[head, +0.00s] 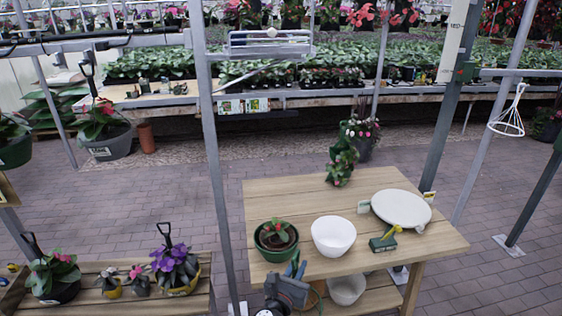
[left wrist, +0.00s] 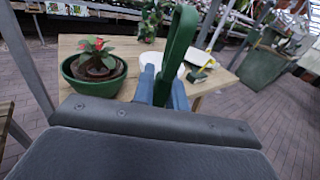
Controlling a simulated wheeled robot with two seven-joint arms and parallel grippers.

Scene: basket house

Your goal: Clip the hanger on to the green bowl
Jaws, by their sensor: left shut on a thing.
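The green bowl (head: 268,252) stands upright at the table's left front and holds soil and a small red-flowered plant (head: 276,231). It also shows in the left wrist view (left wrist: 73,80), left of my gripper. My left gripper (head: 296,265) is at the table's front edge, right of the bowl and apart from it. Its blue fingers are shut on a green curved strip (left wrist: 181,42), which looks like a hanger; its far end is not clear. A white wire hanger (head: 508,122) hangs at the far right. My right gripper is not in view.
A white bowl (head: 333,237), a white round plate (head: 401,209) and a green-and-yellow tool (head: 384,240) sit on the wooden table (head: 290,196). A leafy plant (head: 341,163) stands at its back. A metal post (head: 212,150) rises left of the table.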

